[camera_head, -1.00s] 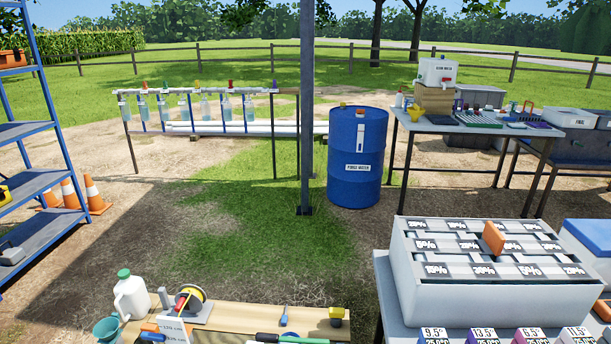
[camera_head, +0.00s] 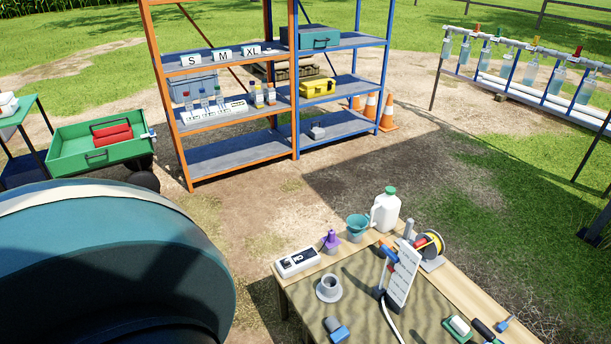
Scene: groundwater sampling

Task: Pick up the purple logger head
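A small purple item (camera_head: 330,240), which looks like the purple logger head, stands upright near the far left edge of the wooden table (camera_head: 290,274). It is between a white box with a dark panel (camera_head: 297,262) and a teal funnel (camera_head: 358,225). A grey cup-like fitting (camera_head: 329,287) stands in front of it. Neither of my grippers shows in this view, so I cannot see whether they are open or shut.
A white jug (camera_head: 386,210), a yellow reel (camera_head: 431,246) and a white sign (camera_head: 403,274) stand on the table. Behind are orange and blue shelves (camera_head: 235,158), a green cart (camera_head: 90,150) and cones (camera_head: 388,113). Bare ground lies between shelves and table.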

